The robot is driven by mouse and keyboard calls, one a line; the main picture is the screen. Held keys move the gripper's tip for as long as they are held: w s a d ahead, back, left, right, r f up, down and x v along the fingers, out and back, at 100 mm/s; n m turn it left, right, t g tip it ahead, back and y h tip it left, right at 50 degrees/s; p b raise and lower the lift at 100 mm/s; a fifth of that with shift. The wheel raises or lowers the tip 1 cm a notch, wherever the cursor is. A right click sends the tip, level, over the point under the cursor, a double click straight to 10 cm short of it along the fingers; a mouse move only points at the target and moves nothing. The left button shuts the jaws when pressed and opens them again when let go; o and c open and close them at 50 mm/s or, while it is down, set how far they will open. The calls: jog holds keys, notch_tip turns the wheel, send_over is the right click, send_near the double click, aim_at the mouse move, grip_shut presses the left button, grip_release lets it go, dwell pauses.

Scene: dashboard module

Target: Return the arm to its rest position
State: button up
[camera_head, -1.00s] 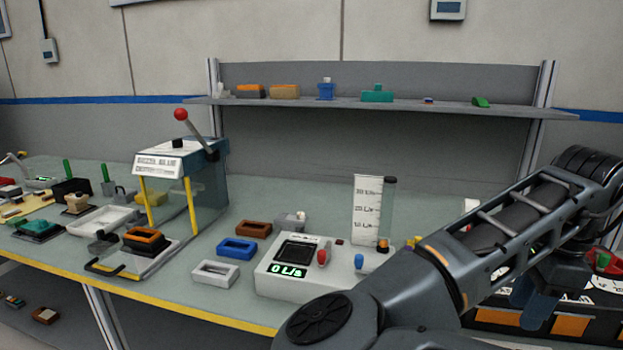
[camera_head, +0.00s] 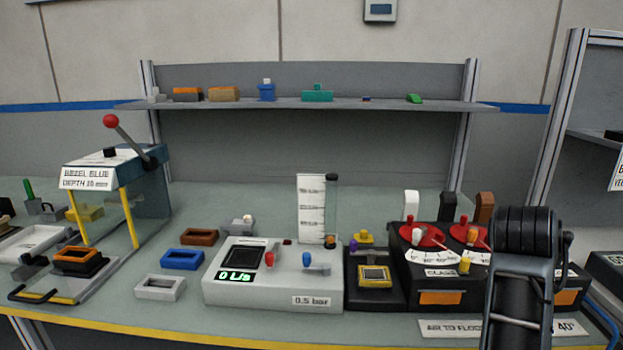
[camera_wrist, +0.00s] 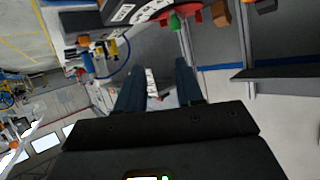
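My arm (camera_head: 523,262) stands at the lower right of the head view, in front of the right end of the bench. It hides part of the black box with red dials behind it. My gripper (camera_wrist: 160,72) shows only in the wrist view. Its two dark blue fingers are apart, with nothing held between them. Pale things show in the gap, but they look far behind the fingers. The wrist view is tilted on its side.
The bench (camera_head: 240,325) carries a press with a red-knobbed lever (camera_head: 111,122), a grey flow meter box (camera_head: 272,290), several small frames and the black dial box (camera_head: 412,292). A shelf (camera_head: 340,104) runs behind. A metal post (camera_head: 566,110) stands at right.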

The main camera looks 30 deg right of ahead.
jog(key=s+a+f+n+t+y, duration=0.25)
jog(key=a+f+n+t, duration=0.3)
jog(key=a+n, duration=0.35)
jog(key=s+a+f+n+t+y, duration=0.1)
jog(key=a+f+n+t+y, duration=0.35)
jog(key=a+n+t, duration=0.45)
jog(key=s+a+f+m+g+y, duration=0.1)
jog(key=s+a+y, duration=0.4)
jog(key=s+a, duration=1.4)
jog(key=shift+s+a+f+g+y, duration=0.4)
jog(key=shift+a+g, duration=0.15)
jog(key=shift+a, duration=0.35)
